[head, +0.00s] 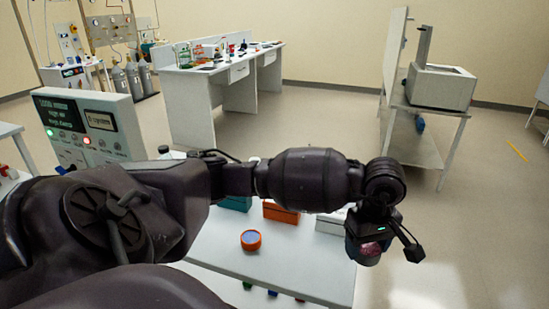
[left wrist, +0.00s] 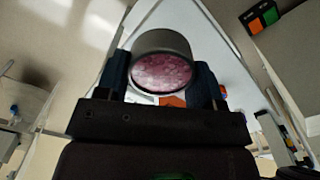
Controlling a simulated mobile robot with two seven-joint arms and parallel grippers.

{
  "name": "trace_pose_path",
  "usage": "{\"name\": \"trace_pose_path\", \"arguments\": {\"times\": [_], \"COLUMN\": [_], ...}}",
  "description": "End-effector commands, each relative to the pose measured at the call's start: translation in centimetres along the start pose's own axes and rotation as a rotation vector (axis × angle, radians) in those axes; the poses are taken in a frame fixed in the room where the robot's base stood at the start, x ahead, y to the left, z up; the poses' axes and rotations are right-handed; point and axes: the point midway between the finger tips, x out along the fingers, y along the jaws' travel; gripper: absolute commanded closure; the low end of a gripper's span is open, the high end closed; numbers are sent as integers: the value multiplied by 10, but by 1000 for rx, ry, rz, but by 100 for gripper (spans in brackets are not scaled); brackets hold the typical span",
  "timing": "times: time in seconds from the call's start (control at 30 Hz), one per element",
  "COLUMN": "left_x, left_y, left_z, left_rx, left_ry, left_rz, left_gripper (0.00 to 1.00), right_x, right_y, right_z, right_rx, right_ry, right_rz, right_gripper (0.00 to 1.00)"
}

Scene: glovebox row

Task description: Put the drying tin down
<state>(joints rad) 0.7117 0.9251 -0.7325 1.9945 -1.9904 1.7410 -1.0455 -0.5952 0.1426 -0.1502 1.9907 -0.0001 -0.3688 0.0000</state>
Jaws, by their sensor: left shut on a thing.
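My left gripper (left wrist: 160,88) is shut on the drying tin (left wrist: 163,50), a round dark-grey tin with pinkish granular contents showing at its open face. In the head view the tin (head: 368,252) hangs at the right end of my left arm, by the right edge of the white table (head: 300,263). I cannot tell how high above the table it is. The tin looks tilted towards the wrist camera. My right gripper is not in view.
On the white table stand an orange round tin with a blue top (head: 251,240), an orange box (head: 281,212) and a teal box (head: 235,203), partly hidden by my arm. The table's front middle is clear. A control panel (head: 88,125) stands at the left.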

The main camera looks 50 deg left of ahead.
Motion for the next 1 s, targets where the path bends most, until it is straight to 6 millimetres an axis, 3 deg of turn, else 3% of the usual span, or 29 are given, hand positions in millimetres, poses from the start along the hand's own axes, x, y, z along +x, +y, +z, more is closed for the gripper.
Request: {"name": "trace_pose_path", "arguments": {"times": [1.0], "left_x": [-37], "left_y": [-5], "left_z": [-47], "left_rx": [-1888], "left_ry": [-2], "left_rz": [5], "left_gripper": [63], "right_x": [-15], "right_y": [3], "right_z": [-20], "right_rx": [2], "right_ry": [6], "right_rz": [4], "right_gripper": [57]}}
